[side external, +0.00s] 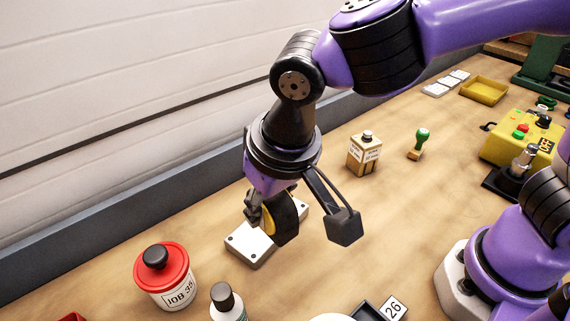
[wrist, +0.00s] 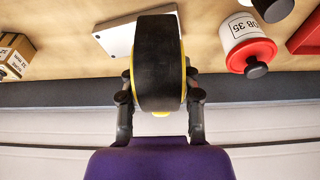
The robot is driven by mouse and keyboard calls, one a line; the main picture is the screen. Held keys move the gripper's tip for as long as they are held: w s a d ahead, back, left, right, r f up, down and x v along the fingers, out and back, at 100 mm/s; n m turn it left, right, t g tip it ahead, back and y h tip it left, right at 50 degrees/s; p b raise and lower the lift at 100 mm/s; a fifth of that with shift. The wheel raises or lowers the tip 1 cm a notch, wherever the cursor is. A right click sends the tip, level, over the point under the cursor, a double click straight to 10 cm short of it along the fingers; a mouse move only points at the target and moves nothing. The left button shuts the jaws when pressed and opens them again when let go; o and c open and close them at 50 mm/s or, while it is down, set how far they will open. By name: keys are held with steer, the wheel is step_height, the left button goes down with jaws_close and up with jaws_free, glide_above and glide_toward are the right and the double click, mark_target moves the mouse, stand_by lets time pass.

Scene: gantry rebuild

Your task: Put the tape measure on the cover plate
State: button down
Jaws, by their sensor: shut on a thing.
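The tape measure (side external: 285,220), black with yellow sides, is gripped on edge between the fingers of my gripper (side external: 266,212). In the wrist view the tape measure (wrist: 158,62) fills the space between both fingers of my gripper (wrist: 160,92). The cover plate (side external: 244,248) is a flat whitish plate with dark screw heads, lying on the bench. The held tape measure overlaps the plate in the side view and hides its middle. The plate (wrist: 117,37) also shows behind the tape measure in the wrist view. I cannot tell whether the two touch.
A red-lidded jar (side external: 166,277) and a dark-capped bottle (side external: 227,303) stand in front of the plate. A small tan box (side external: 364,153) and a green-handled stamp (side external: 419,144) stand behind, to the right. A yellow control box (side external: 520,140) is at far right. The wall ledge runs along the left.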

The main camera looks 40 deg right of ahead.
steer(key=w+d+f, duration=0.1)
steer(key=w, duration=0.1)
steer(key=w+d+f, duration=0.1)
steer(key=w+f, duration=0.1)
steer(key=w+d+f, duration=0.1)
steer(key=w+d, duration=0.1)
steer(key=shift+w+f, duration=0.25)
steer(key=shift+f, duration=2.05)
steer(key=shift+f, duration=0.15)
steer(key=c, duration=0.5)
jaws_free()
